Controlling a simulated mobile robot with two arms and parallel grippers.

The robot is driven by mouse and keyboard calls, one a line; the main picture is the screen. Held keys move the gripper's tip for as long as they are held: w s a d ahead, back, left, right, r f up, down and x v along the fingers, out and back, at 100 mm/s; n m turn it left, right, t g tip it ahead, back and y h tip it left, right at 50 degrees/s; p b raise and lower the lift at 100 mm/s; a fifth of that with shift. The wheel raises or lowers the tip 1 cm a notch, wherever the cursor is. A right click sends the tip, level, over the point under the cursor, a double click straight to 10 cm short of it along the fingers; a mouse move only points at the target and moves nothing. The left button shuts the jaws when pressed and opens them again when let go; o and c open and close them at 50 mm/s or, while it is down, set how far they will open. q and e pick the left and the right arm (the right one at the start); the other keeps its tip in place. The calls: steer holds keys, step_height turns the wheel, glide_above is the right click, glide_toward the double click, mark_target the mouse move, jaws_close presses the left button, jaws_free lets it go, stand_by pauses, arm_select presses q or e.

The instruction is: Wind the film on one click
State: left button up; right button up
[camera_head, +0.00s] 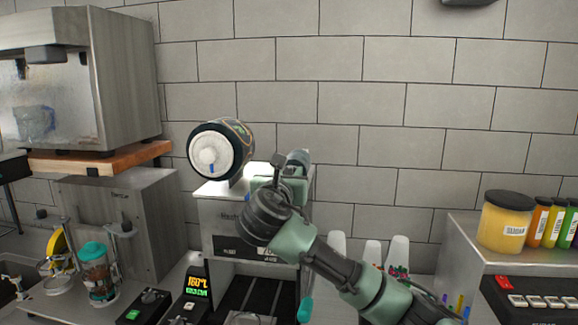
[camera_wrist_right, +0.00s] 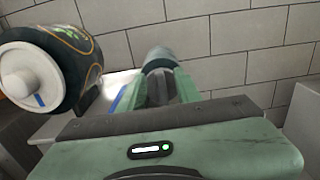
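The film roll (camera_head: 222,148) sits on top of the cup sealer (camera_head: 228,219) at the left, its white end hub with a blue mark facing me. It also shows at the left of the right wrist view (camera_wrist_right: 42,75). A smaller grey cylinder (camera_head: 299,157) is at the top right of the sealer. My right gripper (camera_head: 277,168) is at the sealer's top, right of the film roll and close to this cylinder. In the right wrist view the cylinder (camera_wrist_right: 159,60) lies straight beyond the fingers. Their grip is unclear. My left gripper is out of view.
A teal-lidded jar (camera_head: 97,272) is at the left. White cup stacks (camera_head: 397,253) stand behind my right arm. A shelf with a yellow jar (camera_head: 505,221) and bottles is at the right.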

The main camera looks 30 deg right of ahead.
steer(key=shift+w+d, duration=0.25)
steer(key=shift+w, duration=0.05)
steer(key=shift+a, duration=0.1)
jaws_close()
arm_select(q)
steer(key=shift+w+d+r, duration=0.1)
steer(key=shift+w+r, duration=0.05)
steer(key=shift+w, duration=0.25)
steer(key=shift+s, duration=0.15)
arm_select(e)
steer(key=shift+m, duration=0.3)
